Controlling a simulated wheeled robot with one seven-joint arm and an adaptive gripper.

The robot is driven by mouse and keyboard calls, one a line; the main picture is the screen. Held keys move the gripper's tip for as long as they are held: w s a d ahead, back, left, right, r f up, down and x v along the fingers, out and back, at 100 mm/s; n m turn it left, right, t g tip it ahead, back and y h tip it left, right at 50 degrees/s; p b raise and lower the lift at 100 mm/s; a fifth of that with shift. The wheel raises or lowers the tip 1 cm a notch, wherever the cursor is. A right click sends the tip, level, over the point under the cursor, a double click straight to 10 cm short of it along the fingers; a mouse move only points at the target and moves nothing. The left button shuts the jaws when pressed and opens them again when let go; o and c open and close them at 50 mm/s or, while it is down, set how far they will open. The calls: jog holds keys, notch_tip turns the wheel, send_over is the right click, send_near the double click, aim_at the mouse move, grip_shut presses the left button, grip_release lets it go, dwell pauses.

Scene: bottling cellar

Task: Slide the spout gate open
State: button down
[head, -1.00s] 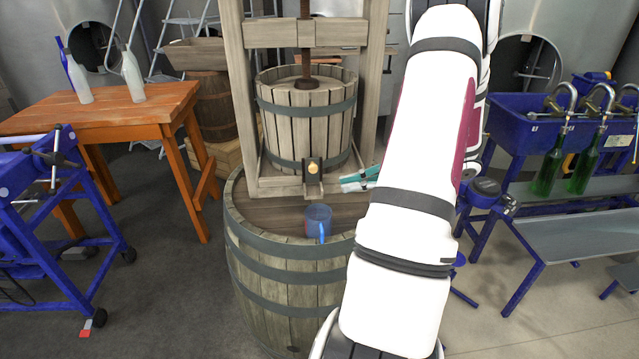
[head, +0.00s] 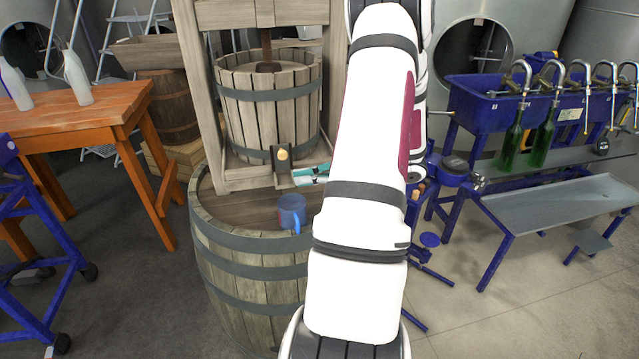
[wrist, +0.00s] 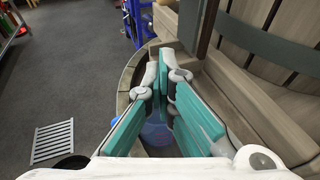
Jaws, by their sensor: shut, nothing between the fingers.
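My gripper (head: 294,178) has teal fingers and is shut and empty. In the head view its tips appear just below and right of the gate; I cannot tell whether they touch anything. In the wrist view the fingers (wrist: 163,62) point over the barrel, with the blue cup (wrist: 156,136) partly hidden behind them. The gate is not clearly identifiable there.
The slatted press basket (head: 268,105) stands in a wooden frame (head: 203,100) behind the gate. An orange table (head: 100,108) with bottles is at left. A blue filling stand (head: 480,105) with green bottles is at right. Open floor lies at front left.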

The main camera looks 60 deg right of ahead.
jog(key=shift+w+a+r+p, duration=0.15)
jog(key=shift+w+r+p, duration=0.1)
jog(key=shift+r, duration=0.5)
jog(key=shift+w+a+r+p, duration=0.15)
jog(key=shift+w+r, duration=0.1)
jog(key=shift+r, duration=0.45)
